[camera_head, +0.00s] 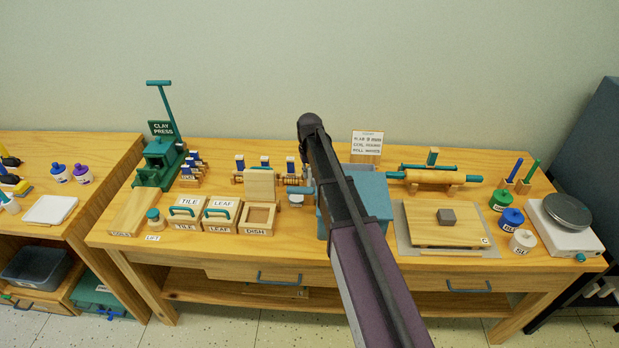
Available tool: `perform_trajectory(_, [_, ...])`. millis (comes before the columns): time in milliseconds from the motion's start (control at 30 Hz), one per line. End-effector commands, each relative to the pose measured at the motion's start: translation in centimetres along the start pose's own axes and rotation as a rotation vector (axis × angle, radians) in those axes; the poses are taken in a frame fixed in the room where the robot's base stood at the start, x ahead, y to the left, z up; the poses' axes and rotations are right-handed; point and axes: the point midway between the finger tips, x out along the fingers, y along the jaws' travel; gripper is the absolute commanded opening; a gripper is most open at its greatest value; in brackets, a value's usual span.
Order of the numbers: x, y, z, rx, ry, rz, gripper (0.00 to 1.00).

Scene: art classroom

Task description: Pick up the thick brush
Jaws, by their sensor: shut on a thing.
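My arm reaches up from the bottom middle across the table, its dark far end (310,125) high in front of the wall. My gripper does not show; it is hidden behind or beyond the arm, so I cannot see its fingers or anything in them. I cannot pick out a thick brush for certain. A blue upright stick (516,168) and a green upright stick (532,171) stand in small wooden blocks at the back right; their type is too small to tell.
The wooden table (330,262) is crowded. A teal clay press (160,160) stands left, beside several labelled wooden boxes. A blue-teal bin (376,200) is partly behind my arm.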

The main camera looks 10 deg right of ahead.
Motion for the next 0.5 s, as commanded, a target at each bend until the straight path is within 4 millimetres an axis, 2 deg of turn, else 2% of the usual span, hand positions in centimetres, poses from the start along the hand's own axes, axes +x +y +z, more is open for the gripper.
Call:
perform_trajectory(267, [-1.2,0.0,0.0,0.0,0.0,0.0,0.0])
perform_trajectory(500, [-3.2,0.0,0.0,0.0,0.0,0.0,0.0])
